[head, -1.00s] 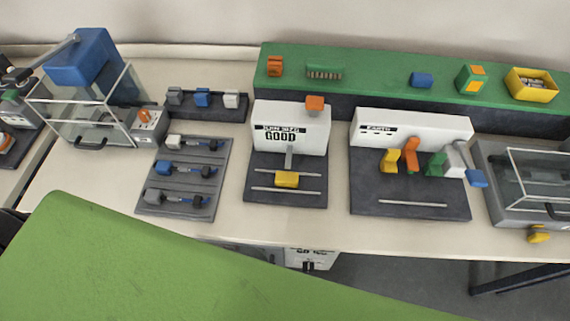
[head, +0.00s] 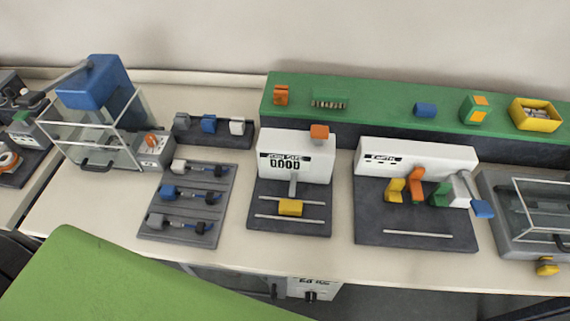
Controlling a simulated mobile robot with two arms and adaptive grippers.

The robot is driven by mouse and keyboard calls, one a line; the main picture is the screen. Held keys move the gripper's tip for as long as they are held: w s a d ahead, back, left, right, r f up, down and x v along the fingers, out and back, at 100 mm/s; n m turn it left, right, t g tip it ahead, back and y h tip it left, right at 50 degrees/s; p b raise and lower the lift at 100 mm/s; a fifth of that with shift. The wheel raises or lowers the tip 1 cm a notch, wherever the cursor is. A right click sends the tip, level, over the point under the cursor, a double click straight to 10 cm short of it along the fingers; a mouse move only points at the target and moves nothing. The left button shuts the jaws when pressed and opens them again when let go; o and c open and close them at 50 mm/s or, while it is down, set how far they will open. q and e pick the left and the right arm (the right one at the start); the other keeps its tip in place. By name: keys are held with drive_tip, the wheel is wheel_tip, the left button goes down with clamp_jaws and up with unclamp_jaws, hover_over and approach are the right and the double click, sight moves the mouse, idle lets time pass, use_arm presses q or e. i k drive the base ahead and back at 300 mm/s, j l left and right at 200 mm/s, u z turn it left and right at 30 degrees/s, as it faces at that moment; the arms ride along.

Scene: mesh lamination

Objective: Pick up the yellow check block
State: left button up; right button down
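A yellow block (head: 290,208) sits in the head view on the dark base of the middle white station (head: 297,156), below its display and between two pale rails. It looks like the yellow check block, though other yellow parts are in view. Neither of my grippers shows in the head view.
A large green surface (head: 120,285) fills the lower left foreground. A dark tray with several blue-handled tools (head: 187,203) lies left of the station. A white unit with coloured levers (head: 415,200) stands right. A green shelf (head: 380,103) with a yellow bin (head: 535,112) runs behind.

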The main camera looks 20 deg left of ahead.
sight(287, 207)
drive_tip(key=k+l+u, duration=0.1)
drive_tip(key=k+u, duration=0.15)
drive_tip(key=u, duration=0.2)
drive_tip(key=k+u, duration=0.25)
drive_tip(key=u, duration=0.2)
